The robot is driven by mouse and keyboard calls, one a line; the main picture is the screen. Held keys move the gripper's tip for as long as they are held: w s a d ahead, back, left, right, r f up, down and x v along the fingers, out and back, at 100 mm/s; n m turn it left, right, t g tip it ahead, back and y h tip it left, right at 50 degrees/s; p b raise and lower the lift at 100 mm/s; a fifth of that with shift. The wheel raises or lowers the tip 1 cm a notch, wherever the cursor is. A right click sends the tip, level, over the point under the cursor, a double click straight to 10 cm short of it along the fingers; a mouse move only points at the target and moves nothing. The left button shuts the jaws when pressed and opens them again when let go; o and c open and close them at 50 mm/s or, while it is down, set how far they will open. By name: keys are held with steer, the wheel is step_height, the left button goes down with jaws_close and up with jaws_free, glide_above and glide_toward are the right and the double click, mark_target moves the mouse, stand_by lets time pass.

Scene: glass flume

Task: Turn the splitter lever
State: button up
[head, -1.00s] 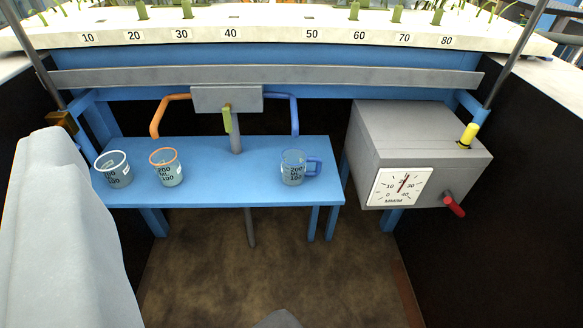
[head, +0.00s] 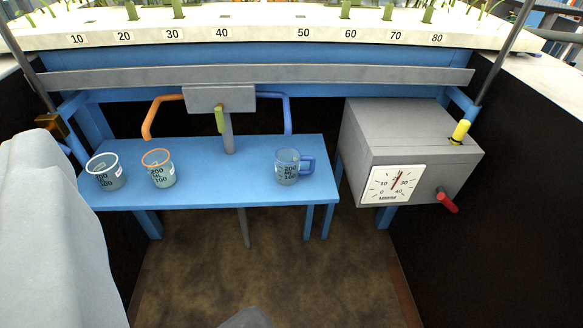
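The splitter is a grey box (head: 190,100) on a post behind the blue bench. Its yellow-green lever (head: 220,119) hangs down from the front, close to vertical. An orange pipe (head: 150,117) bends down from the left of the box and a blue pipe (head: 288,115) from the right. A rounded grey shape shows at the bottom edge, but I cannot tell whether it belongs to my gripper. No gripper fingers show, and nothing is near the lever.
On the blue bench (head: 230,190) stand a white-rimmed beaker (head: 105,173), an orange-rimmed beaker (head: 160,170) and a blue-handled beaker (head: 287,168). At right is a grey box with a dial (head: 395,186), red handle (head: 447,203) and yellow knob (head: 460,132). Brown floor in front is open.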

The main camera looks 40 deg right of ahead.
steer(key=w+d+f+h, duration=0.1)
steer(key=w+d+f, duration=0.45)
steer(key=w, duration=0.45)
steer(key=w+d+f+h, duration=0.2)
steer(key=w+d+f, duration=0.2)
steer(key=w+d, duration=0.45)
steer(key=y, duration=0.3)
glide_toward(221, 117)
steer(key=shift+t, duration=0.3)
steer(key=w, duration=0.8)
steer(key=shift+w+f, duration=0.3)
steer(key=shift+f, duration=0.05)
jaws_close()
